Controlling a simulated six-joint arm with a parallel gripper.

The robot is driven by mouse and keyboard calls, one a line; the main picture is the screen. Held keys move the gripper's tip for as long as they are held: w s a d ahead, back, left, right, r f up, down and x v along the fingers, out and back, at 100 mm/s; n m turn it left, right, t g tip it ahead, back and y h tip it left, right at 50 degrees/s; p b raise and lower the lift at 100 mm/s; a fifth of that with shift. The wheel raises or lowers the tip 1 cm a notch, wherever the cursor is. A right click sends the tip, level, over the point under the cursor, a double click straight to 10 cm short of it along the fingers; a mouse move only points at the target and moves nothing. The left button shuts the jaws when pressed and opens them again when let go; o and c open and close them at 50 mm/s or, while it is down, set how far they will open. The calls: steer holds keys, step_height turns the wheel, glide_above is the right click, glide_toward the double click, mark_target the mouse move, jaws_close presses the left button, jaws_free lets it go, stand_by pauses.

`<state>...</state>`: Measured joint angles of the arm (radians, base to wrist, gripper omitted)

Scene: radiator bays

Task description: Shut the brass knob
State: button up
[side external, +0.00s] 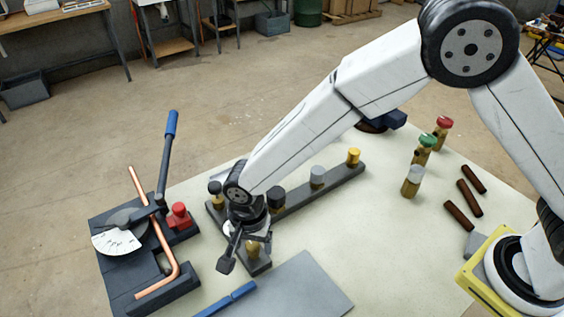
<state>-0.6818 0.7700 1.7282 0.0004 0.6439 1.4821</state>
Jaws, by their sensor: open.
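A brass-coloured knob (253,249) stands near the front end of a dark base bar (258,266) in the side external view. My gripper (244,252) points down beside and over it, with its fingers apart. One finger is to the left of the knob and the other is at its upper right. The gripper hides part of the knob, and I cannot tell whether a finger touches it. How the knob is turned does not show clearly.
The long bar carries a black knob (275,196), a grey knob (317,176) and a yellow knob (353,156). A pipe bender (120,270) with a raised blue-handled lever (167,150) stands at left. A grey plate (295,290) lies in front. Loose valves (412,182) stand at right.

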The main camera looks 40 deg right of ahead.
mark_target(253, 244)
steer(key=shift+r, duration=3.85)
steer(key=shift+d, duration=0.1)
steer(key=s+d+n+t, duration=0.1)
steer(key=s+d+n, duration=0.1)
steer(key=d, duration=0.7)
steer(key=s+d+r+n, duration=0.1)
steer(key=s+d+n, duration=0.2)
steer(key=d, duration=0.7)
steer(key=s+d+r+n+t, duration=0.1)
steer(key=s+d+n, duration=0.2)
steer(key=d, duration=0.7)
steer(key=shift+s+d+r+n+t, duration=0.2)
steer(key=shift+n+t, duration=0.1)
steer(key=shift+n, duration=0.3)
